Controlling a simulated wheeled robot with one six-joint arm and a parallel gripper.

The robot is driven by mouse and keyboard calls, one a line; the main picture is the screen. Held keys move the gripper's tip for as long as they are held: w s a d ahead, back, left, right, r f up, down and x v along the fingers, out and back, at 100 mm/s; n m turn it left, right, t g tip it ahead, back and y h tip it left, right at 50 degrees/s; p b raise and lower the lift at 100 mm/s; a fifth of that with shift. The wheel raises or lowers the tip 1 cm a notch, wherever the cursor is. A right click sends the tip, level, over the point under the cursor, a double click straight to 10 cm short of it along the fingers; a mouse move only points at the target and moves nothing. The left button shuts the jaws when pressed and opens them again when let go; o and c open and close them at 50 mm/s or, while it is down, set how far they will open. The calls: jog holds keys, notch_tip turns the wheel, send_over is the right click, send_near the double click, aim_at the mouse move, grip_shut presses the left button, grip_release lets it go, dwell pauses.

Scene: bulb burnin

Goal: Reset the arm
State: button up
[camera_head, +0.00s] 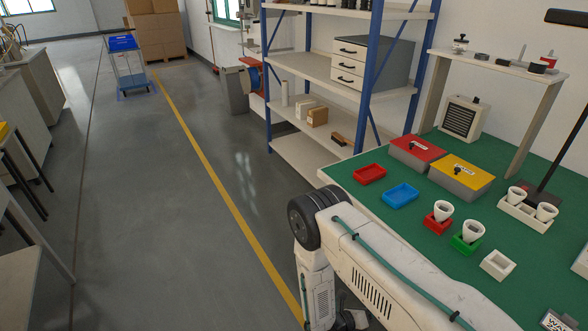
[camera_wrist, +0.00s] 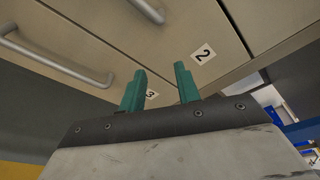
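My gripper (camera_wrist: 159,78) shows in the wrist view. Its two green fingers stand apart with nothing between them, so it is open and empty. Beyond the fingertips are beige drawer fronts with metal handles and number labels, a 2 (camera_wrist: 203,53) and a 3 (camera_wrist: 151,94). I cannot tell whether the fingers touch them. In the head view, my white arm (camera_head: 385,265) reaches along the bench's left edge and bends downward at a dark joint (camera_head: 304,221). I cannot make out my gripper in that view.
The green-topped bench (camera_head: 400,213) holds a red tray (camera_head: 369,174), a blue tray (camera_head: 400,195), red-lidded (camera_head: 417,149) and yellow-lidded boxes (camera_head: 461,176), and white bulbs in holders (camera_head: 467,238). A shelf rack (camera_head: 330,69) stands behind. The floor (camera_head: 150,230) at left is open.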

jog(key=s+r+m+g+y, duration=0.2)
jog(key=r+m+g, duration=0.4)
jog(key=r+m, duration=0.65)
jog(key=s+r+m+g+y, duration=0.15)
jog(key=r+m+g, duration=0.5)
jog(key=r, duration=1.15)
jog(key=s+r+m+t+y, duration=0.3)
jog(key=s+r+m+y, duration=0.2)
jog(key=r, duration=0.8)
jog(key=s+r+m+t+y, duration=0.4)
jog(key=s+r+m, duration=0.5)
jog(key=s+r, duration=0.5)
jog(key=shift+r+m+y, duration=0.3)
jog(key=shift+y, duration=0.95)
jog(key=shift+s+t, duration=0.1)
jog(key=shift+t, duration=0.15)
